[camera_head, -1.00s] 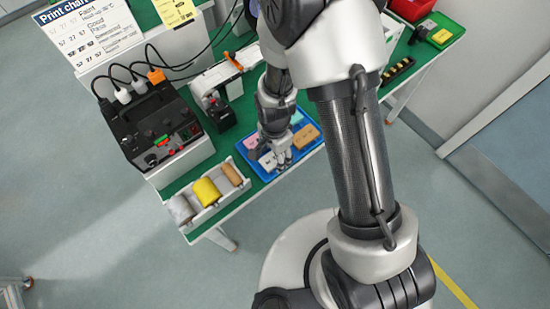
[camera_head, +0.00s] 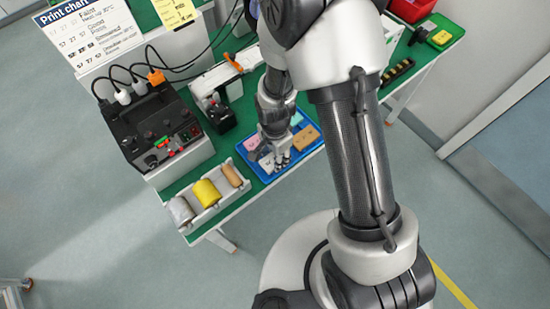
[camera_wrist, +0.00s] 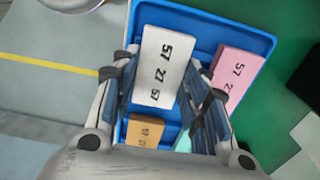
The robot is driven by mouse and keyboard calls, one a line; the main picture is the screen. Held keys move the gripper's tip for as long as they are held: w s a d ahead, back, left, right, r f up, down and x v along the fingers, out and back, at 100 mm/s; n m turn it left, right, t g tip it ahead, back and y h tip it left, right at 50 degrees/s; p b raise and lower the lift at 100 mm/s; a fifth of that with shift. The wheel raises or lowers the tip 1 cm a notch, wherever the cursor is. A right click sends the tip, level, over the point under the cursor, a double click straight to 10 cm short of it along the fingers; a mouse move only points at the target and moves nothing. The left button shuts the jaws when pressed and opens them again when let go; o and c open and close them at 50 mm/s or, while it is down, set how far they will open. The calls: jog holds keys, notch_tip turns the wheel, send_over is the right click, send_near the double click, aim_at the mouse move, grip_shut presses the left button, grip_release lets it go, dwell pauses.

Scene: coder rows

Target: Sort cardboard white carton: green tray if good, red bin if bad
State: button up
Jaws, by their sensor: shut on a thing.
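The white carton (camera_wrist: 159,68) carries the dark print "57 27 57" on its upward face in the wrist view. My gripper (camera_wrist: 156,88) is shut on it, with a finger along each long side. In the head view my gripper (camera_head: 277,160) is over the blue tray (camera_head: 246,172), and the white carton (camera_head: 268,163) shows partly beside the fingers. I cannot tell whether the carton still touches the tray floor. A red bin (camera_head: 411,8) stands at the top right of the bench.
The blue tray also holds a pink carton (camera_wrist: 235,75), a tan carton (camera_wrist: 145,132) and a mint carton (camera_wrist: 183,143), the last partly hidden. A box with rolls (camera_head: 207,192), a black coder unit (camera_head: 155,125) and a print chart (camera_head: 90,30) stand to the left.

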jog(key=shift+r, duration=0.15)
jog(key=shift+r+p, duration=1.9)
jog(key=shift+r, duration=0.5)
jog(key=shift+f, duration=0.1)
